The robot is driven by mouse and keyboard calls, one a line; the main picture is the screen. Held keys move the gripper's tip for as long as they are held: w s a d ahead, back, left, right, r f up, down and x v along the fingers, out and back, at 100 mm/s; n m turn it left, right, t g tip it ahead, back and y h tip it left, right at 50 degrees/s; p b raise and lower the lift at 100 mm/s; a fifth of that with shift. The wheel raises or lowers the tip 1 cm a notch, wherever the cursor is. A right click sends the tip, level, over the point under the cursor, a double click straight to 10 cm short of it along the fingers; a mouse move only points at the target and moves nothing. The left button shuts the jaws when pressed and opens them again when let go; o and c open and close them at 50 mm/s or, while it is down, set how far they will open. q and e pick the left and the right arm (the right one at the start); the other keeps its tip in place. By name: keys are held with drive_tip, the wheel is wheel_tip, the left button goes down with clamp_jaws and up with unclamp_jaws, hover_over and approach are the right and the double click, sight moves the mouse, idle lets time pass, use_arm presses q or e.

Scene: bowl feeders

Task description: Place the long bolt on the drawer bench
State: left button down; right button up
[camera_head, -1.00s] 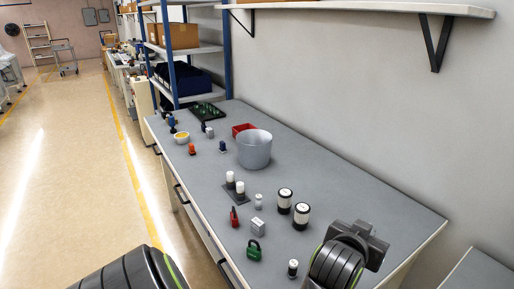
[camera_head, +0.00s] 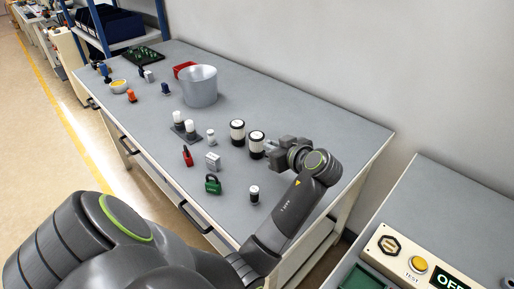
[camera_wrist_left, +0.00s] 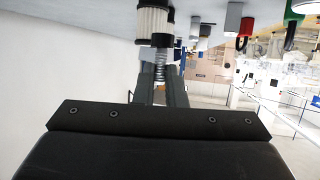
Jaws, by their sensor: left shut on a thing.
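My left gripper (camera_head: 272,148) is low over the right part of the grey drawer bench (camera_head: 310,125), close beside a black-and-white cylinder (camera_head: 257,144). In the left wrist view the gripper (camera_wrist_left: 160,85) is shut on a silver threaded shank (camera_wrist_left: 160,68), which looks like the long bolt. A dark piece above the shank may be its head. The bolt is hidden in the head view, and I cannot tell whether it touches the bench top. My right gripper is not in view.
A second black-and-white cylinder (camera_head: 237,132), a green padlock (camera_head: 213,186), a white block (camera_head: 213,161) and a small capped cylinder (camera_head: 254,194) stand nearby. A grey bowl (camera_head: 200,87) is farther back. The bench's right end is clear. A control panel (camera_head: 415,262) is at lower right.

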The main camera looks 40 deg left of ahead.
use_arm(q)
wheel_tip(320, 180, down, 4)
drive_tip(key=shift+r, duration=0.15)
wheel_tip(320, 180, down, 3)
drive_tip(key=shift+f, duration=0.4)
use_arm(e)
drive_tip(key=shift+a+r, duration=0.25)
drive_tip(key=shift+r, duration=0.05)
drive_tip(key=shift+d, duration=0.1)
use_arm(q)
drive_tip(key=shift+f, duration=0.2)
drive_tip(key=c, duration=1.5)
unclamp_jaws()
drive_tip(key=shift+r, duration=0.1)
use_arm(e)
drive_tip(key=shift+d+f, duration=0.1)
use_arm(q)
drive_tip(key=shift+r+p, duration=0.2)
drive_tip(key=shift+p, duration=0.1)
